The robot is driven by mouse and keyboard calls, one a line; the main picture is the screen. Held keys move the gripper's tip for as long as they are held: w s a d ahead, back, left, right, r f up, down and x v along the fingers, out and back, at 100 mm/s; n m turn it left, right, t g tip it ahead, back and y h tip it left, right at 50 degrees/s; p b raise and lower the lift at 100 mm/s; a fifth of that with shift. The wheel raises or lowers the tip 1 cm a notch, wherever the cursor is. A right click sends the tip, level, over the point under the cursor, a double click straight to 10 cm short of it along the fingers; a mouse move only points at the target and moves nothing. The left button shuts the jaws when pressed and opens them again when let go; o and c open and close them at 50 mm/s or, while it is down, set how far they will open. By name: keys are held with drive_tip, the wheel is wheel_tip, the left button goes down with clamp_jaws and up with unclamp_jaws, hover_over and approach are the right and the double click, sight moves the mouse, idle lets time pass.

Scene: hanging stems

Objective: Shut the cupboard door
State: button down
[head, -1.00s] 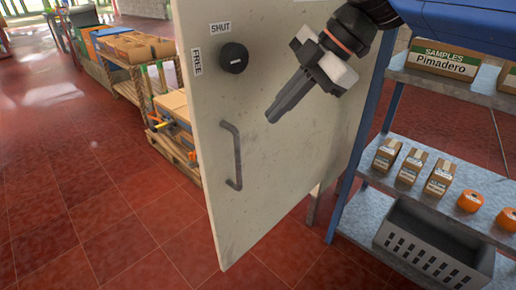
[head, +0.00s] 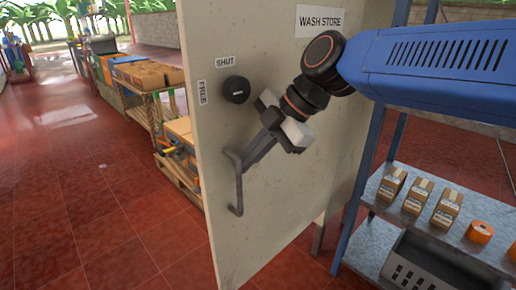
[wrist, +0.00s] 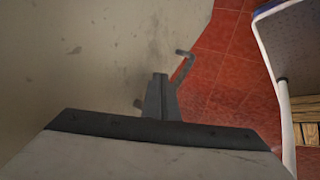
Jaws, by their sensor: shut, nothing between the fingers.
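The cupboard door (head: 290,205) is a pale, scuffed panel marked WASH STORE, its free edge standing out over the floor on the left. The cupboard opening is not in view. A grey bar handle (head: 238,190) is near that edge, and it also shows in the wrist view (wrist: 185,66). Above it is a black round knob (head: 236,89) with SHUT and FREE labels; its exact setting is too small to tell. My gripper (head: 246,164) is shut and empty, its fingertips beside the handle's upper part. In the wrist view its fingers (wrist: 160,82) overlap the handle; I cannot tell whether they touch.
A blue-framed shelf (head: 455,222) with small boxes, orange rolls and a grey crate (head: 420,265) stands right of the door. Pallets with cartons (head: 180,130) stand behind on the left. The red tiled floor (head: 90,220) is clear at left front.

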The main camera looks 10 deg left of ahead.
drive_tip(key=shift+a+f, duration=0.4)
drive_tip(key=shift+f, duration=0.15)
drive_tip(key=shift+a, duration=0.15)
